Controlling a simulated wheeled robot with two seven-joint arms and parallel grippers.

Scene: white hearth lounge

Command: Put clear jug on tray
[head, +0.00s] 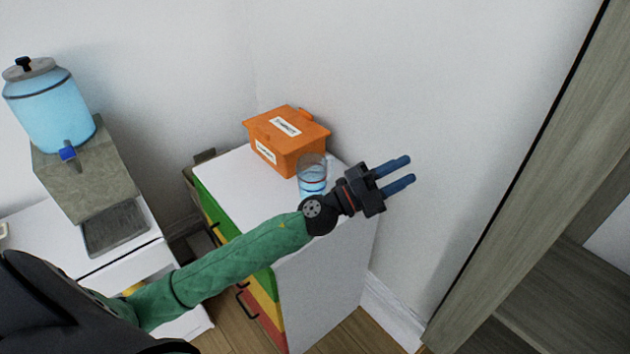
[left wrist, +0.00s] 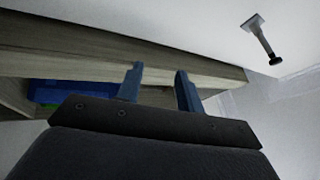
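A clear jug (head: 311,172) with a bluish tint stands upright on the white top of a cabinet (head: 237,190), beside an orange box; my arm partly covers its lower right. My left gripper (head: 403,170) is to the right of the jug, past the cabinet's right edge, with its two blue fingers apart and nothing between them. The same open fingers show in the left wrist view (left wrist: 158,85). A dark grey tray (head: 115,228) lies at the left, in front of the water dispenser's stone stand. My right gripper is in neither view.
An orange lidded box (head: 287,140) stands behind the jug on the cabinet. A blue water dispenser (head: 48,108) sits on a stone block (head: 85,170). A tall wooden frame (head: 520,180) stands at the right. White walls are behind.

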